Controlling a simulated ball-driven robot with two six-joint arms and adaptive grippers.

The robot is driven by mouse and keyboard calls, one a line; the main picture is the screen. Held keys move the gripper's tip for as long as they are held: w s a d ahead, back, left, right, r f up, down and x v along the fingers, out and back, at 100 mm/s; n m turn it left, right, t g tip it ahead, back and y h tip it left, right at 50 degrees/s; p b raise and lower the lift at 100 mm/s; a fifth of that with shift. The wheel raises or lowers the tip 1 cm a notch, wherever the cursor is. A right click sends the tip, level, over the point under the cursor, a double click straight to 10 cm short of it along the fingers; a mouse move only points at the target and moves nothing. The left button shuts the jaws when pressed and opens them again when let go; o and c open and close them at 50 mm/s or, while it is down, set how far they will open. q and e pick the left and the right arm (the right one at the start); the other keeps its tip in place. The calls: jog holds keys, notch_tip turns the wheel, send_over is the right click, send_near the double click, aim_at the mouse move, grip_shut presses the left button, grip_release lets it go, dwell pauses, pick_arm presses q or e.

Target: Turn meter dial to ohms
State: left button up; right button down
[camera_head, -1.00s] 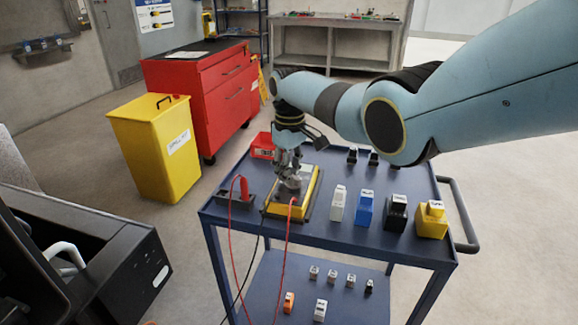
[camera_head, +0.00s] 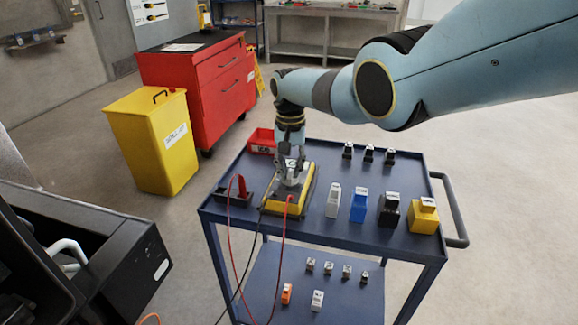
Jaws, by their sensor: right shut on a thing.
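The yellow-edged meter (camera_head: 306,196) lies on the top of the blue cart, towards its left side. My right gripper (camera_head: 290,180) comes down from above onto the meter's face and is shut on what appears to be its dial. The gripper covers the dial, so its setting cannot be read. A red and a black lead run from the meter's near end and hang over the cart's front edge. A probe holder (camera_head: 236,197) with a red probe stands left of the meter. My left gripper is not in view.
On the blue cart (camera_head: 330,236), white, blue, black and yellow blocks (camera_head: 423,215) stand right of the meter. A red bin (camera_head: 262,141) and several small items (camera_head: 368,153) sit along the back. A yellow bin (camera_head: 155,145) and red cabinet (camera_head: 190,75) stand left.

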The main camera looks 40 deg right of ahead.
aim_at(291, 171)
jog(key=shift+d+m, duration=0.1)
jog(key=shift+m, duration=0.8)
jog(key=c, duration=1.3)
grip_release()
jog(key=shift+r, duration=0.1)
notch_tip(291, 171, up, 12)
jog(key=shift+f, duration=0.1)
